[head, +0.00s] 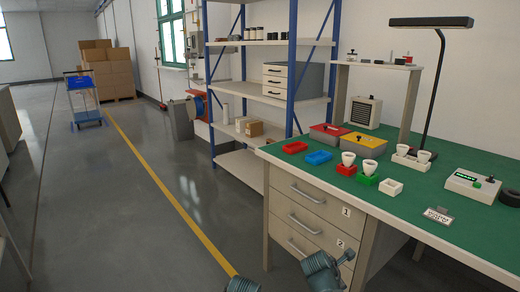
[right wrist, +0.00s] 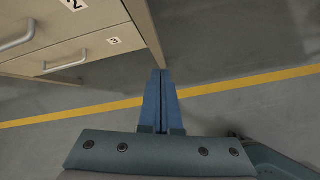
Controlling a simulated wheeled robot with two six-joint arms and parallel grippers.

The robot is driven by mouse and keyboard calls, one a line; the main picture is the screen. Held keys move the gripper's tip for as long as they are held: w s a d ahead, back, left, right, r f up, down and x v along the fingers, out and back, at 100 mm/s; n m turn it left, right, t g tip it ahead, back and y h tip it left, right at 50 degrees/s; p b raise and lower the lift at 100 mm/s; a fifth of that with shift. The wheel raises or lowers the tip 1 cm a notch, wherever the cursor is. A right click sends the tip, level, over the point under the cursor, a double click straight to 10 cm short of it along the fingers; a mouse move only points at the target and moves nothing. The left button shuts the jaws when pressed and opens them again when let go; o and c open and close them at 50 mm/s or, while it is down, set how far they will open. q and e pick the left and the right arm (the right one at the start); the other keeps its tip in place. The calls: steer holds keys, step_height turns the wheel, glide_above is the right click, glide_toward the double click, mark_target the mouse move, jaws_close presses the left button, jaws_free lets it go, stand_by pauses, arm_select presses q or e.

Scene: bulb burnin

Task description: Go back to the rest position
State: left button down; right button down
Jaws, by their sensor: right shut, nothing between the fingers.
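My right gripper (right wrist: 160,76) shows in the right wrist view, its two blue fingers shut together and empty. It hangs in free air over the grey floor, beside the bench drawers (right wrist: 70,45), and touches nothing that I can see. In the head view, only parts of my arms show at the bottom edge, near the drawer front. No left gripper fingers are visible there.
The green-topped bench (head: 450,215) is at right. A blue-posted shelf (head: 240,165) stands behind. Floor (head: 110,220) at left is clear.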

steer(key=s+a+r+m+g+y+p, duration=0.1)
steer(key=s+a+r+m+p, duration=0.4)
steer(key=r+p, duration=0.5)
steer(key=s+a+r+m+g+y+p, duration=0.2)
steer(key=s+a+r+m+p, duration=0.4)
steer(key=r+p, duration=0.4)
steer(key=s+a+r+m+g+y+p, duration=0.1)
steer(key=s+a+r+m+p, duration=0.4)
steer(key=p, duration=0.8)
step_height(320, 180, up, 5)
steer(key=a+m, duration=0.2)
steer(key=shift+s+a+g+y, duration=0.15)
steer(key=shift+a+g+y, duration=0.25)
steer(key=shift+f, duration=0.1)
steer(key=shift+d, duration=0.1)
